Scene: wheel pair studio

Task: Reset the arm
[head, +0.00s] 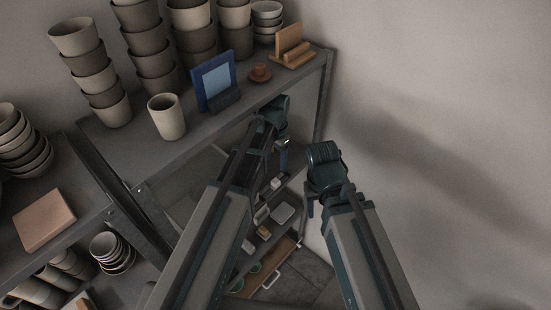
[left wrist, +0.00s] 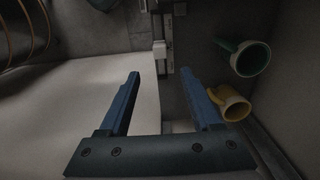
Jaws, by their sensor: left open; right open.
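My left arm reaches up the middle of the head view, and its left gripper (head: 283,158) points down in front of the shelf unit. In the left wrist view the left gripper (left wrist: 167,82) shows two blue fingers spread wide with nothing between them. My right gripper (head: 311,206) hangs from the right arm, to the right of the left one and nearer to me. It is small and partly hidden by its own wrist, and I see nothing held in it.
A grey shelf (head: 208,138) carries stacked cups, a single cup (head: 166,117), a blue frame (head: 214,82) and a wooden stand (head: 291,47). The pale wall side is clear.

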